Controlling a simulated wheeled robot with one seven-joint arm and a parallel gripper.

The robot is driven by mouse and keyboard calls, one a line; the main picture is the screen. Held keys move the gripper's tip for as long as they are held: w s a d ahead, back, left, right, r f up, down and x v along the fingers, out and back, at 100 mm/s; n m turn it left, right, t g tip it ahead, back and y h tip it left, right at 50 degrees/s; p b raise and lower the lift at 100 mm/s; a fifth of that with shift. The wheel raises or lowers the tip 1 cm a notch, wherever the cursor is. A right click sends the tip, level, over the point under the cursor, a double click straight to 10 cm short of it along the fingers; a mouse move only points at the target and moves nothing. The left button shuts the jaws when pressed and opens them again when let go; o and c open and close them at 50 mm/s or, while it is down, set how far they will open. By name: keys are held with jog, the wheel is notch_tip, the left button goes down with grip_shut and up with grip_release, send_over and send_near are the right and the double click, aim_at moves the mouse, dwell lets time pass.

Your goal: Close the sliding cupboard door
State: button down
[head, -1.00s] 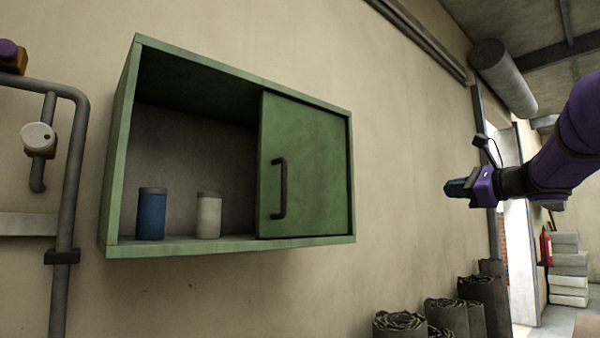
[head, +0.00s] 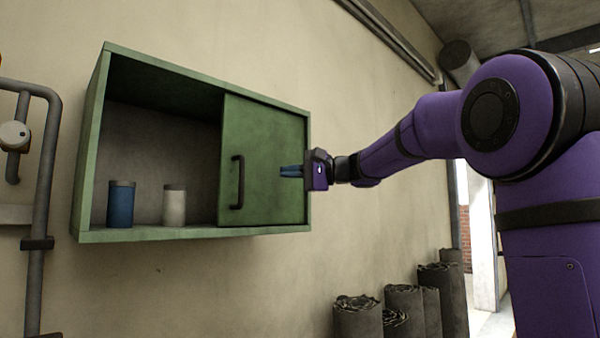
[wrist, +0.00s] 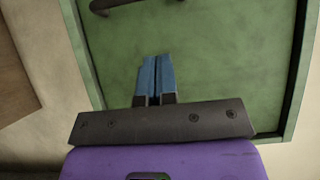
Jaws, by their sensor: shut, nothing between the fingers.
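A green cupboard (head: 160,236) hangs on the wall. Its green sliding door (head: 262,150) covers the right part, and the left part stands open. A dark bar handle (head: 238,182) is upright near the door's left edge; part of the handle shows at the top of the wrist view (wrist: 115,5). My gripper (head: 284,171) is in front of the door's right part, to the right of the handle. In the wrist view its blue fingers (wrist: 157,60) are shut together with nothing between them, over the green door. I cannot tell whether they touch the door.
A blue canister (head: 121,205) and a white canister (head: 174,205) stand inside the open part. Grey pipes (head: 45,190) run up the wall at the left. Several dark sheet rolls (head: 405,310) stand below right. The wall below the cupboard is clear.

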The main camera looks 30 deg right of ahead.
aim_at(256, 171)
jog(key=a, duration=0.2)
jog(key=w+a, duration=0.1)
jog(key=a, duration=0.2)
jog(key=w+a, duration=0.1)
jog(key=a, duration=0.1)
jog(key=shift+w+a, duration=0.25)
jog(key=shift+a, duration=0.05)
jog(key=shift+a, duration=0.1)
jog(key=s+a, duration=0.4)
jog(key=a, duration=0.8)
jog(key=s+a, duration=0.4)
jog(key=a, duration=0.9)
jog(key=shift+s, duration=0.15)
